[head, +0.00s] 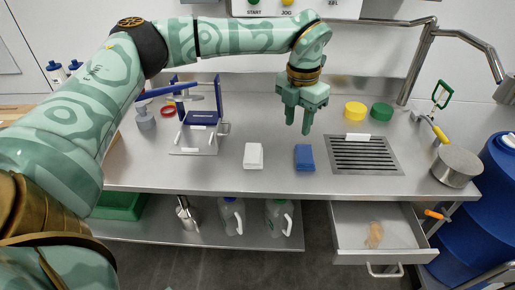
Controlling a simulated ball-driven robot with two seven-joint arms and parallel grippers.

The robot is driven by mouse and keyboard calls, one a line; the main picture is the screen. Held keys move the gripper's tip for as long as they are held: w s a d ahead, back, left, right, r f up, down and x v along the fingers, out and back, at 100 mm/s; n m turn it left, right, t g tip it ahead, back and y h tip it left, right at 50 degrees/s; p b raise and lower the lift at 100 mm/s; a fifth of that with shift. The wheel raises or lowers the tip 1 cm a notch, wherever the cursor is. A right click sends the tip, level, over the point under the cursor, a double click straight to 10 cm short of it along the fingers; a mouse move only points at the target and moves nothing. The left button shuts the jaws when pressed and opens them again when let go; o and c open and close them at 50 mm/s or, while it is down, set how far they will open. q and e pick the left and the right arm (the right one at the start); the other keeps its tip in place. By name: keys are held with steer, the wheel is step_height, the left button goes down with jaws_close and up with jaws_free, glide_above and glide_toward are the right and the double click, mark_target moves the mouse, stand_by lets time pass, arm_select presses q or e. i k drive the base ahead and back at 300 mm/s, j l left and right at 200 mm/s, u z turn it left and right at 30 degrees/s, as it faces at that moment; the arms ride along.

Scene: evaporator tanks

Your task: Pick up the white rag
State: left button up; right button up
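The white rag (253,156) lies flat on the steel worktop (225,180), near its middle. It looks like a small folded block. My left gripper (298,128) hangs pointing down above the worktop, to the right of the white rag and farther back, apart from it. Its two fingers are spread with a gap between them and nothing in it. My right gripper is out of view.
A blue rag (304,157) lies right of the white one. A blue-framed stand (200,118) is to the left. A drain grille (365,154), yellow lid (355,110), green lid (381,112) and steel pot (456,166) are to the right. An open drawer (345,240) juts out below.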

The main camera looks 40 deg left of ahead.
mark_target(253, 157)
steer(key=j+z, duration=0.2)
steer(key=j, duration=0.25)
steer(key=k+j+z, duration=0.2)
steer(key=j, duration=0.25)
steer(key=j+z, duration=0.25)
steer(key=j, duration=0.2)
steer(key=k+j+z, duration=0.2)
steer(key=j, duration=0.25)
steer(key=k+j+z, duration=0.2)
steer(key=j, duration=0.2)
steer(key=k+j+z, duration=0.2)
steer(key=j, duration=0.15)
steer(key=k+j+z, duration=0.2)
steer(key=j, duration=0.2)
steer(key=i, duration=0.1)
